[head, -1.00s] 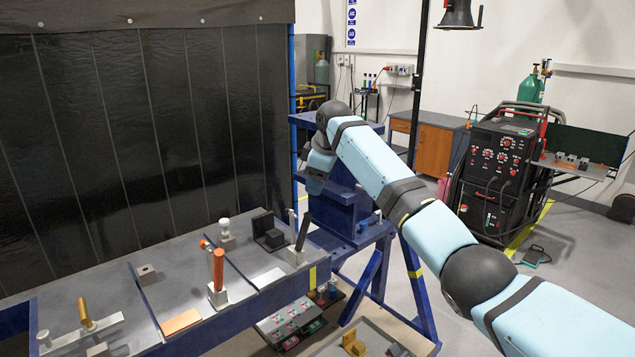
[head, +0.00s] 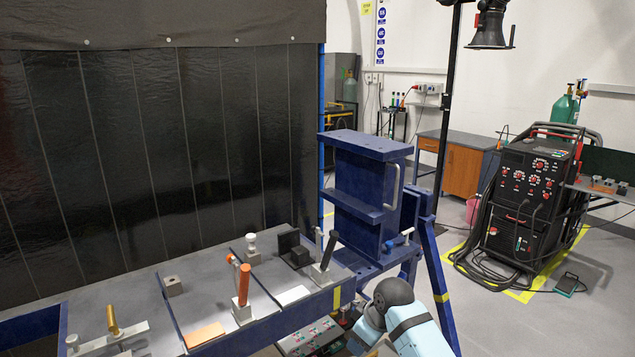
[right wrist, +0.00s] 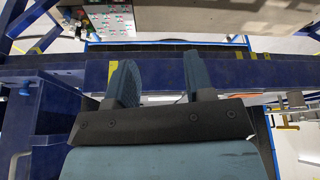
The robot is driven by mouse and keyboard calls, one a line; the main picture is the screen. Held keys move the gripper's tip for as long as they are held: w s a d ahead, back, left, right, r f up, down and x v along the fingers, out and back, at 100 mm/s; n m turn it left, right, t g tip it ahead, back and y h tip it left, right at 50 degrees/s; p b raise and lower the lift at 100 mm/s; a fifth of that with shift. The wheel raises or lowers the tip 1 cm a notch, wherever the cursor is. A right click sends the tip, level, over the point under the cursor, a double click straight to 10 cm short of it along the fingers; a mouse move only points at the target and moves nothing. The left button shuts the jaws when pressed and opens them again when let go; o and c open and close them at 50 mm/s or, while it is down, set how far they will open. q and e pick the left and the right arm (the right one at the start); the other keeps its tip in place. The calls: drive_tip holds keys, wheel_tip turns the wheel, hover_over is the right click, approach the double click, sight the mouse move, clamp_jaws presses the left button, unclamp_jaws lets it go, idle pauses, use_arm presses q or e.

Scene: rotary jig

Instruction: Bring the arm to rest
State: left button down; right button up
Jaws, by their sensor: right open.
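My right arm shows at the bottom of the head view, with a dark round joint and light blue links, low in front of the blue jig (head: 358,205) and beside the bench's right end. In the right wrist view my right gripper (right wrist: 159,84) has its two fingers apart with nothing between them. A blue beam (right wrist: 225,72) lies beyond the fingertips. The jig stands upright with a pale handle (head: 391,187) on its right side, and the arm is apart from that handle. My left gripper is in neither view.
The blue-edged bench (head: 260,328) holds clamps, an orange-handled tool (head: 243,284) and several small blocks. A control panel (head: 312,338) sits low under its edge. A black welding machine (head: 527,200) stands at the right. Floor between jig and machine is largely clear.

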drive_tip(key=s+d+f+m, duration=0.1)
drive_tip(key=s+d+f, duration=0.15)
drive_tip(key=s, duration=0.35)
drive_tip(key=s+d+f+m, duration=0.2)
drive_tip(key=s+f, duration=0.2)
drive_tip(key=s, duration=0.3)
drive_tip(key=s+d+r+m+h, duration=0.15)
drive_tip(key=s+d, duration=0.25)
drive_tip(key=s, duration=0.5)
drive_tip(key=s+d+m, duration=0.2)
drive_tip(key=s+d, duration=0.2)
drive_tip(key=s, duration=0.5)
drive_tip(key=s+d+r+m+h, duration=0.15)
drive_tip(key=s+d, duration=0.25)
drive_tip(key=s, duration=0.5)
drive_tip(key=w+a+f+t+y+p, duration=0.1)
drive_tip(key=w+a+f+t, duration=0.2)
drive_tip(key=f, duration=0.3)
drive_tip(key=w+a+f+n+t+y+p, duration=0.1)
drive_tip(key=w+a+f+t+y, duration=0.1)
drive_tip(key=w+a+f+t, duration=0.1)
wheel_tip(320, 180, down, 3)
drive_tip(key=shift+a+r+t+p, duration=0.1)
drive_tip(key=shift+a+t+p, duration=0.3)
drive_tip(key=shift+t, duration=0.6)
